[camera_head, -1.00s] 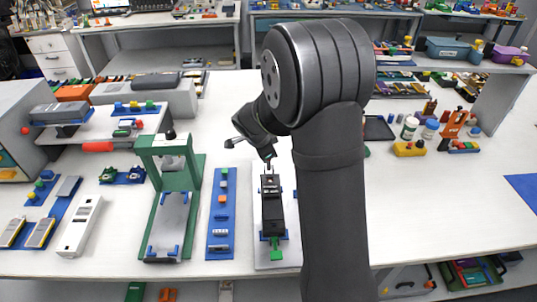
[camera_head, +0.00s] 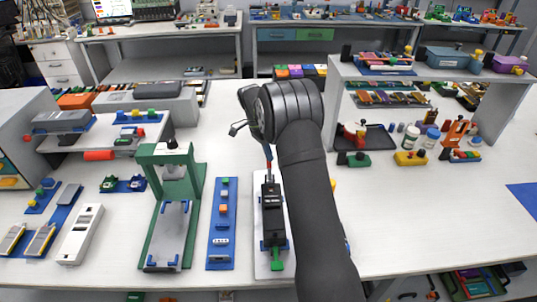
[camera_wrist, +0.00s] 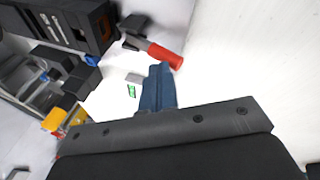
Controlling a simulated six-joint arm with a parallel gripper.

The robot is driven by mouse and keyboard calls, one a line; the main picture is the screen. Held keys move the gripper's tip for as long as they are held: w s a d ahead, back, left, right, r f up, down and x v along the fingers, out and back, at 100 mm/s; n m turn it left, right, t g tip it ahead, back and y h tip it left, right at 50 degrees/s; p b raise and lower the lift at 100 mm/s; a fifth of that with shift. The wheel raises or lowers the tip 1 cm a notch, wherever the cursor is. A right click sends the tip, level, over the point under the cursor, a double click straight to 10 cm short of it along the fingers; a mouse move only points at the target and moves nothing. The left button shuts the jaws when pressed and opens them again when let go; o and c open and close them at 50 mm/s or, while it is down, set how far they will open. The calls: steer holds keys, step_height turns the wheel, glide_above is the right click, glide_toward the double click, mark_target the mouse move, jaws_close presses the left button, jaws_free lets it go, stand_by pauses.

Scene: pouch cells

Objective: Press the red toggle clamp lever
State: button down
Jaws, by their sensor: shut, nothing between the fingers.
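The red toggle clamp lever (camera_wrist: 165,53) shows in the wrist view as a red grip on a dark arm, just beyond my fingertips. In the head view a small red part (camera_head: 268,165) stands at the back end of a black fixture (camera_head: 272,215) on a white plate. My gripper (camera_wrist: 160,68) has blue fingers closed together with nothing between them. Its tips seem right beside the red grip; I cannot tell whether they touch. In the head view my gripper (camera_head: 267,152) is above the back end of the fixture, partly hidden by my arm.
A blue strip (camera_head: 222,225) with small parts and a green press frame (camera_head: 172,205) stand left of the fixture. A green handle (camera_head: 277,262) sticks out at the fixture's front. A grey shelf (camera_head: 430,72) stands at the back right. The right table area is fairly clear.

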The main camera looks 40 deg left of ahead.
steer(key=shift+w+a+f, duration=0.3)
steer(key=shift+f, duration=0.2)
steer(key=shift+w+a+f, duration=0.25)
steer(key=shift+w+f, duration=0.05)
steer(key=shift+f, duration=0.2)
steer(key=shift+w+a+f, duration=0.1)
steer(key=shift+f, duration=0.25)
steer(key=shift+f, duration=0.25)
steer(key=shift+r, duration=0.1)
steer(key=w+a+r, duration=0.4)
steer(key=a+r, duration=0.2)
steer(key=r, duration=0.4)
steer(key=shift+a+r, duration=0.25)
steer(key=shift+r, duration=0.15)
steer(key=shift+s+d+f, duration=0.1)
steer(key=shift+d, duration=0.05)
stand_by(0.4)
